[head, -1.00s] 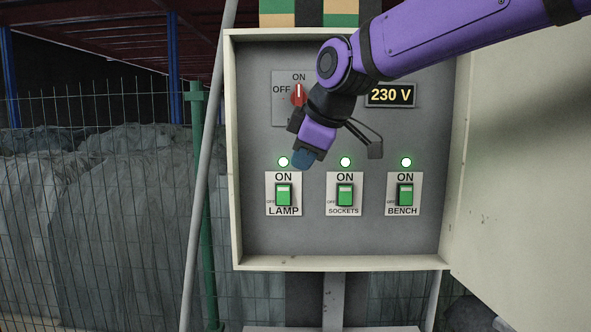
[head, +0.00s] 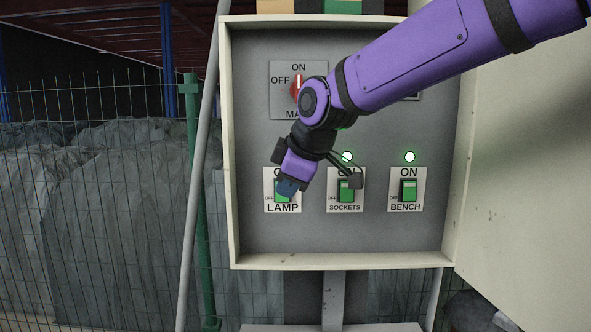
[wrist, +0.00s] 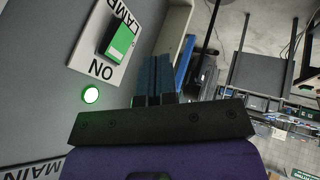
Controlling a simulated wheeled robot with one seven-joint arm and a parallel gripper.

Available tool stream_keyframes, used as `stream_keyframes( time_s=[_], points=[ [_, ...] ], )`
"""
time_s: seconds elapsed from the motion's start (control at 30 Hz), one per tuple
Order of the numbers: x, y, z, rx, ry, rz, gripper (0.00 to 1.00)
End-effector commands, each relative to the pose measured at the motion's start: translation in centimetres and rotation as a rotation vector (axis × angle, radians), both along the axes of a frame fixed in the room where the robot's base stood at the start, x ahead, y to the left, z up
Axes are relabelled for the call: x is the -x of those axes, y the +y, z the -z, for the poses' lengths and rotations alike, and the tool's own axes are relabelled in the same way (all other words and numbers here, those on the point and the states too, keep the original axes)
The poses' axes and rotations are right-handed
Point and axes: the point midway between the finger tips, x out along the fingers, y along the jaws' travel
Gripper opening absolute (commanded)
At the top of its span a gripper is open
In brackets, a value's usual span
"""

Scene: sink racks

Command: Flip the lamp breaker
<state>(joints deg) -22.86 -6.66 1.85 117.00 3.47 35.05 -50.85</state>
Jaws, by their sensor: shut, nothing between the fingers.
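The lamp breaker (wrist: 118,44) is a green rocker on a white plate marked ON and LAMP, at the upper left of the wrist view. In the head view its plate (head: 282,208) shows at the lower left of the panel, with the rocker largely hidden behind my gripper (head: 287,188). The green light (wrist: 90,95) by the ON mark is lit. In the wrist view my gripper (wrist: 155,78) is shut and empty, its teal fingers just to the right of the breaker. I cannot tell whether they touch it.
The sockets breaker (head: 346,191) and bench breaker (head: 409,190) sit to the right, with lit green lights above them. The red main switch (head: 298,88) is above. The box's side wall (head: 228,140) and open door (head: 520,170) bound the space.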

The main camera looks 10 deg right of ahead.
Motion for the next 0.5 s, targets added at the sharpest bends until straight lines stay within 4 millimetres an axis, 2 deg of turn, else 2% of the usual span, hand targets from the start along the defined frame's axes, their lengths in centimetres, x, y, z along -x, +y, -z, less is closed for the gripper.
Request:
stream_keyframes(
  time_s=[0.17, 0.3, 0.5],
  points=[
    [-1.6, 0.9, 2.9, 0.002, 0.004, 0.000, 0.00],
    [-3.7, 0.4, 2.9, 0.000, 0.002, 0.003, 0.00],
    [-5.2, 0.1, 3.1, -0.001, 0.001, 0.000, 0.00]
  ],
)
